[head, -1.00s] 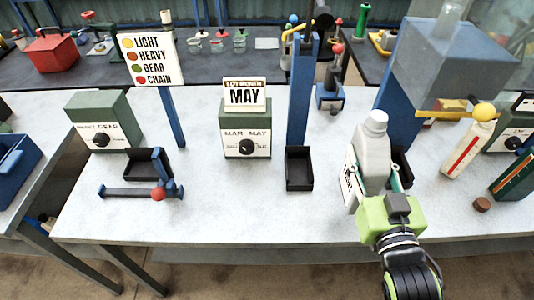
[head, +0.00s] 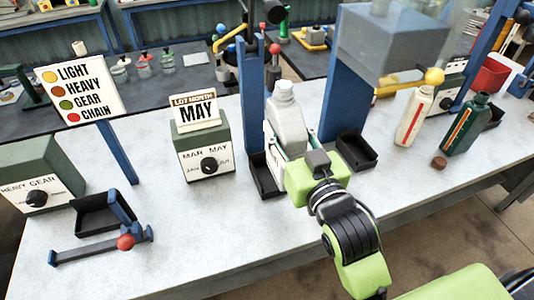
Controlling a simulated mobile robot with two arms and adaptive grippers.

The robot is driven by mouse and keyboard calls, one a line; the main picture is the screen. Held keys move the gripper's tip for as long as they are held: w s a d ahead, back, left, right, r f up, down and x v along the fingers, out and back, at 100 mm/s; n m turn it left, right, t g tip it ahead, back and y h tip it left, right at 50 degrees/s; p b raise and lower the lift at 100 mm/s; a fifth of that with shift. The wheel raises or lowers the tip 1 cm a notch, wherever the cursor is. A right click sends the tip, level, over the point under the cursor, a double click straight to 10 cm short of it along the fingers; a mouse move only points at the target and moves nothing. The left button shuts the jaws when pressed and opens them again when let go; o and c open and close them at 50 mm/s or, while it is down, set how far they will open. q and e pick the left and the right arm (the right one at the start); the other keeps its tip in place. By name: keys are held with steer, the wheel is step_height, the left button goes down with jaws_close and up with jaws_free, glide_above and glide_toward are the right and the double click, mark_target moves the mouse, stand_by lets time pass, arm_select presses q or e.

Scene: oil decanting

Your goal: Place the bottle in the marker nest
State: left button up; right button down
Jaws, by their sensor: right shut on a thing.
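An open black nest (head: 264,182) sits at the foot of the blue post just left of the bottle, partly covered by the gripper. The marker box (head: 205,160), with a dial labelled MAR MAY, stands left of that nest under a LOT MONTH MAY sign (head: 195,110). My left gripper is not in view.
Another black nest (head: 357,152) is right of my gripper. A cream bottle (head: 413,118), a green bottle (head: 465,125) and a brown cap (head: 439,162) are farther right. A colour sign (head: 80,90) and a red-knobbed lever (head: 125,242) are at left. The front middle table is clear.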

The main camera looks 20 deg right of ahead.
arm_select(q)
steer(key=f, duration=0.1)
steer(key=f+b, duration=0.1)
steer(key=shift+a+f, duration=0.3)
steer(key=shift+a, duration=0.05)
arm_select(e)
steer(key=w+a+f, duration=0.1)
steer(key=w+f, duration=0.7)
steer(key=f, duration=0.2)
steer(key=shift+w+a, duration=0.15)
arm_select(q)
steer(key=shift+b, duration=0.3)
arm_select(e)
steer(key=shift+f, duration=0.15)
steer(key=c, duration=1.6)
jaws_free()
steer(key=shift+f, duration=0.25)
steer(key=o, duration=0.3)
